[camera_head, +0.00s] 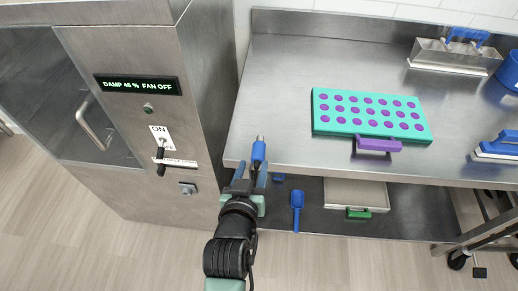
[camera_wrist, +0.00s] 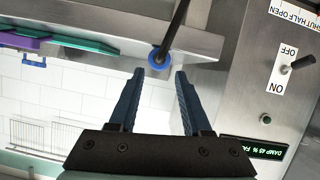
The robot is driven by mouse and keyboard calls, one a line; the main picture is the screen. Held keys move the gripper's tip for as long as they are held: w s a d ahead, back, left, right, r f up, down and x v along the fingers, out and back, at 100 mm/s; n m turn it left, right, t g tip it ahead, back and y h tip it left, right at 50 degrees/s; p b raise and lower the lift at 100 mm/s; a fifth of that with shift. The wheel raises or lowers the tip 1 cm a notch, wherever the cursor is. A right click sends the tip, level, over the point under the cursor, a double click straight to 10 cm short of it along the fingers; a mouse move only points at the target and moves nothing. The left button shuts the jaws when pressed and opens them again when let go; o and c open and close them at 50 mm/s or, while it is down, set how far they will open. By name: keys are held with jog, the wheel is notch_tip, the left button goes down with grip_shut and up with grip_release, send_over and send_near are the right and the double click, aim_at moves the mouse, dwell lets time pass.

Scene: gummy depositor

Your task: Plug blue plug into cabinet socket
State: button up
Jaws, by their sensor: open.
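The blue plug (camera_head: 258,150), with a pale metal tip pointing up, shows at the front left edge of the counter. In the wrist view a round blue end with a black rod or cord (camera_wrist: 158,58), apparently the plug, lies just beyond my fingertips. My gripper (camera_head: 250,172) is open, its two dark blue fingers apart, and nothing is clearly held between them; the wrist view also shows it open (camera_wrist: 167,75). Whether a finger touches the plug I cannot tell. A small grey fitting on the steel cabinet (camera_head: 188,188), left of my gripper, looks like the socket.
The cabinet has a display (camera_head: 138,85) reading DAMP 45 % FAN OFF, an ON/OFF switch (camera_head: 160,140) and a black lever (camera_head: 161,163). A teal mould (camera_head: 320,105) sits on the counter (camera_head: 280,60). A blue scoop (camera_head: 297,205) and a tray (camera_head: 355,193) are on the lower shelf.

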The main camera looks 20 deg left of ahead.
aim_at(257, 159)
jog(key=shift+x, duration=3.15)
jog(key=shift+d, duration=0.1)
grip_shut()
